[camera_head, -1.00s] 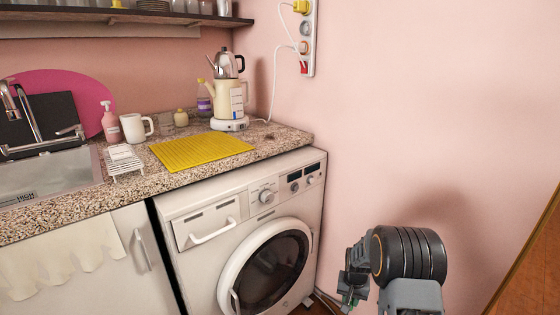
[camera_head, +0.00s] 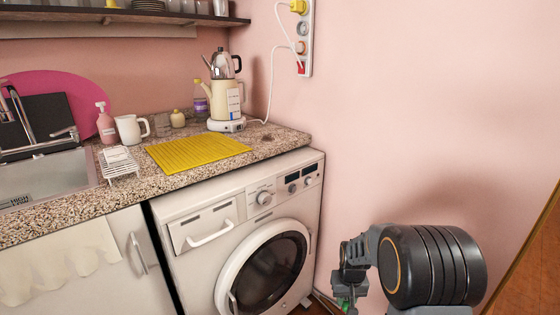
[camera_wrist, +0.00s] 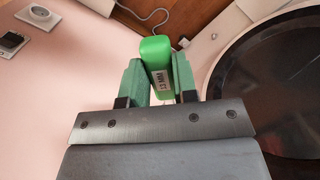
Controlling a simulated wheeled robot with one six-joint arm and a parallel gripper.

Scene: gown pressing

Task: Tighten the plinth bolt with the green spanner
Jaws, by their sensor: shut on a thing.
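My gripper (camera_head: 347,296) is low in front of the pink wall, right of the washing machine, in the head view. In the wrist view its two green-grey fingers (camera_wrist: 157,80) are shut on the green spanner (camera_wrist: 154,52), a bright green block-like end with a small pale label. A little green of the spanner (camera_head: 345,304) also shows in the head view, at the bottom edge. The rest of the spanner is hidden or out of view. I cannot make out the plinth bolt in either view.
The white washing machine (camera_head: 205,215) stands left of my gripper; its dark round door fills the right of the wrist view (camera_wrist: 270,75). The pink wall (camera_head: 430,120) is behind. The worktop (camera_head: 75,215) holds a yellow mat (camera_head: 198,152) and a kettle (camera_head: 226,100).

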